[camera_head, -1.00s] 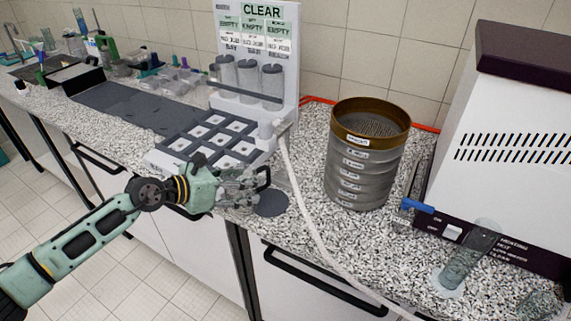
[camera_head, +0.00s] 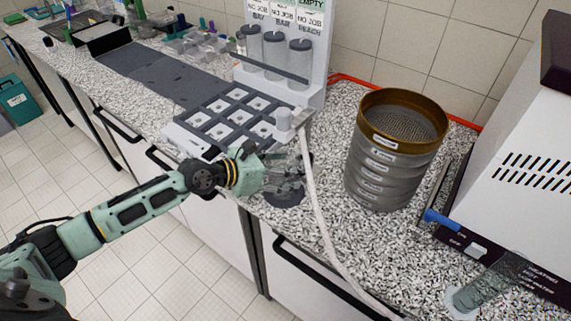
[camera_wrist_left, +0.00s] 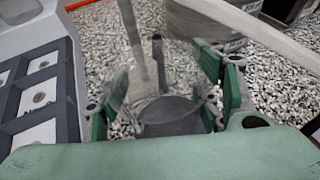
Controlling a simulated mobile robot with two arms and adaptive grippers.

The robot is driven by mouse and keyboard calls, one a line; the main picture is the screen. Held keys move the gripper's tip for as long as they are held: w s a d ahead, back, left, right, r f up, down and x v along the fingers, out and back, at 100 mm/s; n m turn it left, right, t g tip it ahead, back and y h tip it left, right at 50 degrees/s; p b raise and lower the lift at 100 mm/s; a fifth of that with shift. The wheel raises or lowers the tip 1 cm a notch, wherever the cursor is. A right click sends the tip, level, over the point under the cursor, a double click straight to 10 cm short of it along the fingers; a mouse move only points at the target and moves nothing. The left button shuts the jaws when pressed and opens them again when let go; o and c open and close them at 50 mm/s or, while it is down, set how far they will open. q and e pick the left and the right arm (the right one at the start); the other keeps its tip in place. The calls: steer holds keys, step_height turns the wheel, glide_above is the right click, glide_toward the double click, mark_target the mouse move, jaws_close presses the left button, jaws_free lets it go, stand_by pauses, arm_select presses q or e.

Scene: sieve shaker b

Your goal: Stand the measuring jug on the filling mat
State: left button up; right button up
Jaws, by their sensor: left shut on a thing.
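My left gripper (camera_head: 284,172) is shut on the clear measuring jug (camera_head: 303,163), at the front of the bench. The jug is see-through and its outline is faint. In the left wrist view the gripper's green pads (camera_wrist_left: 166,106) stand on both sides of the jug's clear wall. The dark grey round filling mat (camera_head: 287,198) lies on the speckled bench under the gripper, partly covered by it. The mat also shows through the jug in the left wrist view (camera_wrist_left: 172,112). I cannot tell whether the jug's base touches the mat. My right gripper is not in view.
A tile rack (camera_head: 215,140) stands left of the mat. A white hose (camera_head: 318,205) runs close by on the right. Behind it stands a brass-rimmed sieve stack (camera_head: 385,165). A clear cylinder (camera_head: 485,283) is at the lower right, beside a white machine (camera_head: 515,150).

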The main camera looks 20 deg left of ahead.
arm_select(q)
steer(key=shift+s+d, duration=0.35)
steer(key=o, duration=0.8)
steer(key=shift+o, duration=2.4)
steer(key=shift+w+a+f, duration=0.15)
steer(key=shift+r, duration=0.3)
steer(key=shift+s+a, duration=0.15)
steer(key=shift+s, duration=0.05)
steer(key=b+v, duration=0.4)
steer(key=v, duration=0.7)
steer(key=shift+s+r, duration=0.25)
steer(key=shift+r, duration=0.05)
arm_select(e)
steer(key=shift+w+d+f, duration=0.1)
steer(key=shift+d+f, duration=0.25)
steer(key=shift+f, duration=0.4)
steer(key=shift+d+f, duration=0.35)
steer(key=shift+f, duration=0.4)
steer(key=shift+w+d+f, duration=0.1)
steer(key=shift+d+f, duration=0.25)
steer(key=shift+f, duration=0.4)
